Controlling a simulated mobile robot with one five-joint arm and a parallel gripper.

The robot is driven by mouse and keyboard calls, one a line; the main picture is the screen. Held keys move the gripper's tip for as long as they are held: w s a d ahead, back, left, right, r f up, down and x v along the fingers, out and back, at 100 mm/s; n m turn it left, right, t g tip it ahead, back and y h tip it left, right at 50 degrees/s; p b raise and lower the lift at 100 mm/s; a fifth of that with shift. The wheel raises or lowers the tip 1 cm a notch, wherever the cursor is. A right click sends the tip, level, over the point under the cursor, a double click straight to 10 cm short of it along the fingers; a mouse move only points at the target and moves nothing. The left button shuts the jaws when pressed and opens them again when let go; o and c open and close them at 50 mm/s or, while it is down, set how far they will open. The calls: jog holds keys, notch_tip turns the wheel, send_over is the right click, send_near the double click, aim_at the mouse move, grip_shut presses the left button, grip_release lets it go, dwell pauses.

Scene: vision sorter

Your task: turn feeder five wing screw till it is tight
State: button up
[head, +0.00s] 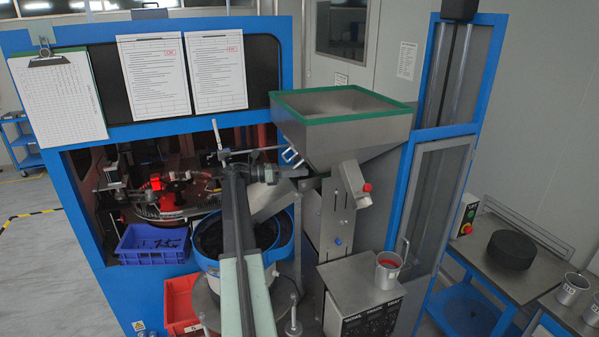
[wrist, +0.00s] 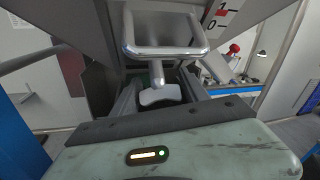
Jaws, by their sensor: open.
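The wing screw (wrist: 160,95) shows in the wrist view as a pale grey winged head on a short metal stem, below a square metal loop. My gripper (wrist: 160,100) is open, with one dark finger on each side of the winged head. I cannot tell whether either finger touches it. In the head view my gripper (head: 302,172) reaches right to the feeder's metal body, just under the hopper (head: 340,139). The wing screw cannot be made out there. No feeder number is readable.
The metal loop (wrist: 165,38) is close above my gripper. A metal cup (head: 388,270) stands on the control box. The bowl (head: 213,266) is under my arm.

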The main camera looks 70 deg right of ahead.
jog(key=shift+s, duration=0.1)
jog(key=c, duration=1.1)
jog(key=shift+s+a+r+t+h, duration=0.1)
jog(key=shift+t+h, duration=0.2)
jog(key=shift+t+h+p, duration=0.3)
jog(key=shift+h, duration=0.3)
jog(key=shift+w+d+m+t+h, duration=0.25)
jog(key=shift+d+m+t+h, duration=0.15)
jog(key=shift+t+h, duration=0.3)
jog(key=o, duration=1.1)
jog(key=v, duration=0.7)
jog(key=shift+w+a, duration=0.2)
jog(key=shift+w, duration=0.15)
